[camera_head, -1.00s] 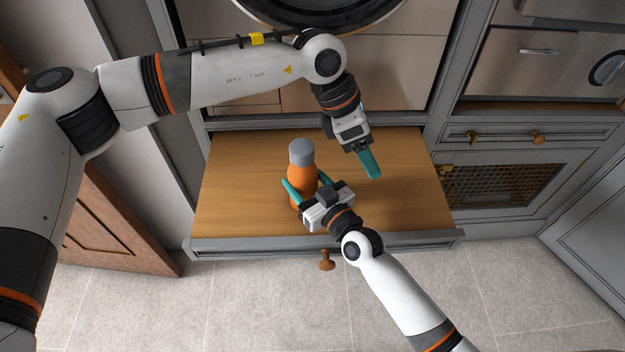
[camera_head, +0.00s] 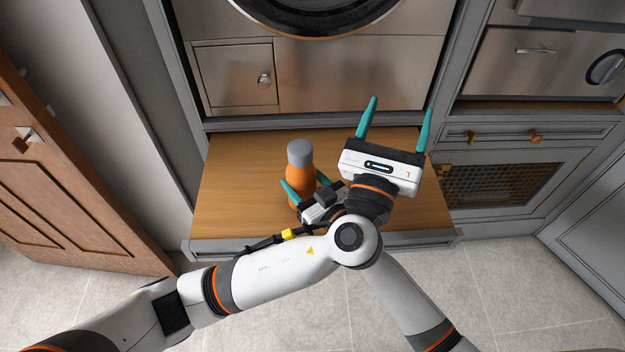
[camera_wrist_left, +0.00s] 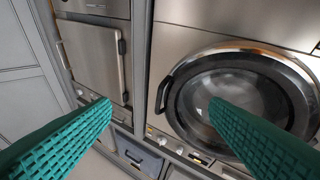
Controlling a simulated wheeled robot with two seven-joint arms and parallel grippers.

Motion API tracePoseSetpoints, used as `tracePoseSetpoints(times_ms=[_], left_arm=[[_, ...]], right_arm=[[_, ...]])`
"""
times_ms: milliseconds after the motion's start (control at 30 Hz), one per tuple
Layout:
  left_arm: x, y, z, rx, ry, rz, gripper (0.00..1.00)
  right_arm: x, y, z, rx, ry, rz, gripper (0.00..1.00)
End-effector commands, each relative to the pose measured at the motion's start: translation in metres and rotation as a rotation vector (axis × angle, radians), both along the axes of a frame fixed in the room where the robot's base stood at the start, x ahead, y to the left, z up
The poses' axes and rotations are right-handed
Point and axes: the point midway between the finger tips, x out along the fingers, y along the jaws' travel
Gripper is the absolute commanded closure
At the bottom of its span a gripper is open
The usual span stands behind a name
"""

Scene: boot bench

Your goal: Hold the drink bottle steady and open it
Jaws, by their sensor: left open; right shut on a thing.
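The drink bottle (camera_head: 301,174) is orange with a grey cap (camera_head: 300,152) and stands upright on the wooden pull-out board. My right gripper (camera_head: 303,188) is shut on the bottle's body, with its teal fingers on either side. My left gripper (camera_head: 396,122) is open and empty to the right of the bottle, its teal fingers spread and pointing away toward the machine. Part of my right gripper is hidden behind my left arm. In the left wrist view the two teal fingers of my left gripper (camera_wrist_left: 160,115) are wide apart with nothing between them, and the bottle is not visible there.
The wooden board (camera_head: 235,190) is clear to the left of the bottle. A steel machine with a round door (camera_head: 320,15) stands behind it. A brown wooden door (camera_head: 75,190) is at the left, and a grey cabinet (camera_head: 510,190) at the right.

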Motion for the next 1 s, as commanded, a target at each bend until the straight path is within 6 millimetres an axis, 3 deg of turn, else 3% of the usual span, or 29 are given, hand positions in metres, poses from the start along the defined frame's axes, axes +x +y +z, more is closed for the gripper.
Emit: tracePoseSetpoints(times_ms=[200,400,533,667,1000], left_arm=[[-0.002,0.077,-0.062,0.069,0.304,0.405,0.30],[-0.019,0.117,-0.102,0.163,0.507,0.592,0.30],[-0.023,0.127,-0.112,0.189,0.557,0.632,0.30],[-0.013,0.131,-0.115,0.196,0.561,0.640,0.30],[0.048,0.143,-0.127,0.195,0.560,0.639,0.30]], right_arm=[[0.000,0.000,-0.001,-0.001,0.002,0.001,0.82],[0.000,0.000,-0.001,-0.001,0.002,0.001,0.82],[0.000,0.000,-0.001,-0.001,0.002,0.001,0.82],[0.000,0.000,-0.001,-0.001,0.002,0.001,0.82],[0.000,0.000,-0.001,-0.001,0.002,0.001,0.82]])
